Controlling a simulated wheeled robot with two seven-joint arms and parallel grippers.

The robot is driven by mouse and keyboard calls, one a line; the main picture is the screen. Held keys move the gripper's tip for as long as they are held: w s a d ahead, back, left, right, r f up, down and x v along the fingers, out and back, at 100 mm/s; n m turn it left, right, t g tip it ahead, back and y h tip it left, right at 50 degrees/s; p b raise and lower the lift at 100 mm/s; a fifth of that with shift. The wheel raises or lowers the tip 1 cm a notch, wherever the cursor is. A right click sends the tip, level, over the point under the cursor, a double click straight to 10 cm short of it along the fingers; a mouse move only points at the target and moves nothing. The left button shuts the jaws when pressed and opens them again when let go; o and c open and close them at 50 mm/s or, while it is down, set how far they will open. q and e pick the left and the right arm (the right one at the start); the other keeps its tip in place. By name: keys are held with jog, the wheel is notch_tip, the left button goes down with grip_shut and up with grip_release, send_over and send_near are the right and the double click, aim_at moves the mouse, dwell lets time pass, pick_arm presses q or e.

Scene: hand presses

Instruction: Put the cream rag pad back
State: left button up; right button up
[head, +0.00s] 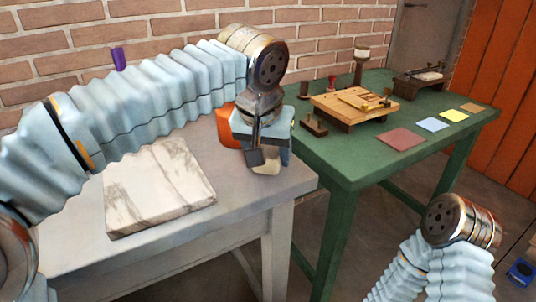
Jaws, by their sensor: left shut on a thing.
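My left gripper (262,155) is over the right end of the pale grey table (235,215), pointing down. It is shut on the cream rag pad (285,157), a small cream piece showing at and below the fingers. The fingers hide most of the pad. I cannot tell whether the pad touches the table. An orange thing (228,127) stands just behind and left of the gripper, partly hidden. My right arm's wrist shows at the lower right, but its fingers are not visible.
A marble slab (160,190) lies on the pale table, left of the gripper. The green table (350,165) holds a wooden press (350,103), a darker press (418,84), stamps and several coloured squares. A purple thing (118,58) is by the brick wall.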

pick_arm(q)
jog(key=shift+f, duration=0.25)
jog(key=o, duration=1)
jog(key=shift+r, duration=0.25)
jog(key=p+v, duration=0.2)
jog(key=v, duration=0.9)
jog(key=shift+s+r, duration=0.1)
jog(key=shift+r, duration=0.25)
